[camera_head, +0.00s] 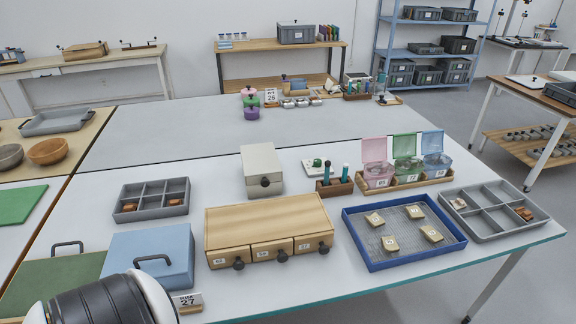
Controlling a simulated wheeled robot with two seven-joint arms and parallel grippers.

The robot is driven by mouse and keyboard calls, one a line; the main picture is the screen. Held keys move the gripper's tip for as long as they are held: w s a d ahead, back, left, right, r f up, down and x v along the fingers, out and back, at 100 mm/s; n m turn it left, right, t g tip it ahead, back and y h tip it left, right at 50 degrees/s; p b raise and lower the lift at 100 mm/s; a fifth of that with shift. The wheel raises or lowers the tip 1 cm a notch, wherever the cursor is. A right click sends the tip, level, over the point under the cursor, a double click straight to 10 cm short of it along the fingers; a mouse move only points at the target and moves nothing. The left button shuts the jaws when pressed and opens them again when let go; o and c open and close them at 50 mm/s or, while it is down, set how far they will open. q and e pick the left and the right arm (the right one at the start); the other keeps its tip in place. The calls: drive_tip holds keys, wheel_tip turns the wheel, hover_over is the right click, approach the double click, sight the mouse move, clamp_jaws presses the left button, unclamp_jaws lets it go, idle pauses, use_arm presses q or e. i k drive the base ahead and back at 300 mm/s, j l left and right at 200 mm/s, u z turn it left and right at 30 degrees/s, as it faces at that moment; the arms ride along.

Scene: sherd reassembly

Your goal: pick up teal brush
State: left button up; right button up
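A small wooden holder (335,187) stands near the middle of the front table. A brush with a teal body (345,173) stands upright in its right part. A second, darker brush-like item (326,172) stands upright in its left part, with a dark top and a greenish body. Their lower ends are hidden in the holder. Neither gripper is in view; only a black and white part of my own arm shows at the bottom left.
A wooden three-drawer box (268,222) stands in front of the holder, with a pale grey box (261,166) to the left. A wooden tray of pink, green and blue lidded containers (407,180) is close on the right. A blue mesh tray (404,238) lies in front right.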

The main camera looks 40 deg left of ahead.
sight(328, 163)
drive_tip(key=u, duration=1.15)
